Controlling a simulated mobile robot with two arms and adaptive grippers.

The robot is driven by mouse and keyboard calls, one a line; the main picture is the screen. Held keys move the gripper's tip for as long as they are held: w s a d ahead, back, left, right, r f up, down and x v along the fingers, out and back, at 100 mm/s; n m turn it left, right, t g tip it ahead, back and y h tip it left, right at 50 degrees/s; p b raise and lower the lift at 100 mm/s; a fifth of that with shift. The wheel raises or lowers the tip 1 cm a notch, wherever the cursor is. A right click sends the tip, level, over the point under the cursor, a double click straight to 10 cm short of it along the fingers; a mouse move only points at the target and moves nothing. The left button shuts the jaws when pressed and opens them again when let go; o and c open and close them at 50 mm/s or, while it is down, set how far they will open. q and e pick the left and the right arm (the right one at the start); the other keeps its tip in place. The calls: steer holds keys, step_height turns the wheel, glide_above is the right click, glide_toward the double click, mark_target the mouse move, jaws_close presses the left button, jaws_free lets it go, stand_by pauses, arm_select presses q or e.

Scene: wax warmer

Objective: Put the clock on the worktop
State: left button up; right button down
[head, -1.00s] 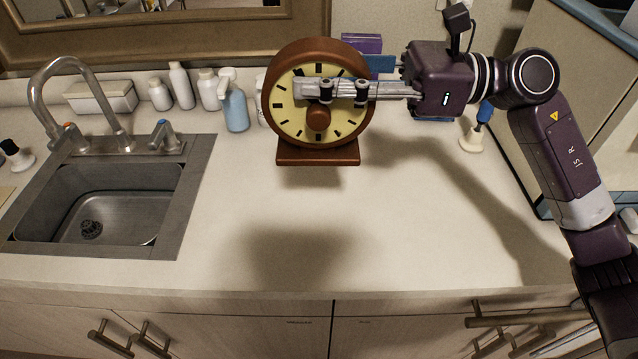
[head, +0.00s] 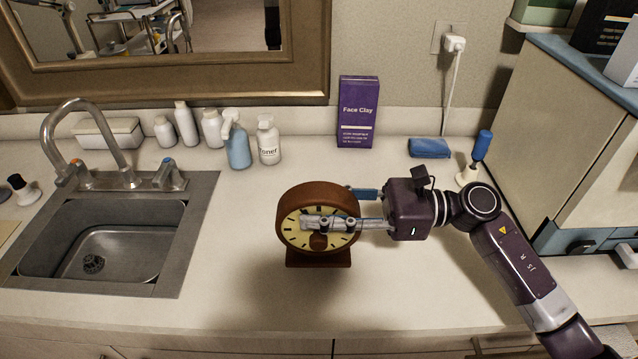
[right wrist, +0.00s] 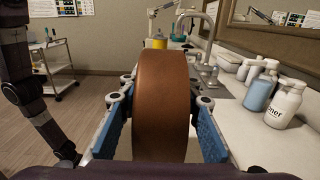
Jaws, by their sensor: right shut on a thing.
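The clock (head: 336,199) has a round brown case, a cream face and a brown base. It is upright over the worktop (head: 420,285), right of the sink. My right gripper (head: 318,223) is shut on the clock's round case, with one finger across the face and the other behind. In the right wrist view the brown case (right wrist: 161,100) stands between the two blue finger pads. The base is close to the worktop, with a shadow around it; I cannot tell whether it touches. My left gripper is not in view.
A sink (head: 105,245) lies to the left. White bottles, a blue spray bottle (head: 237,147) and a purple Face Clay box (head: 358,112) stand along the back wall. A blue cloth-like item (head: 429,148) and a blue-handled tool (head: 480,150) are at back right. The worktop around the clock is clear.

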steer(key=shift+f+p, duration=0.35)
steer(key=shift+f, duration=1.7)
steer(key=shift+f, duration=0.1)
steer(key=c, duration=1.4)
jaws_free()
steer(key=shift+s+f, duration=0.1)
steer(key=shift+f, duration=0.05)
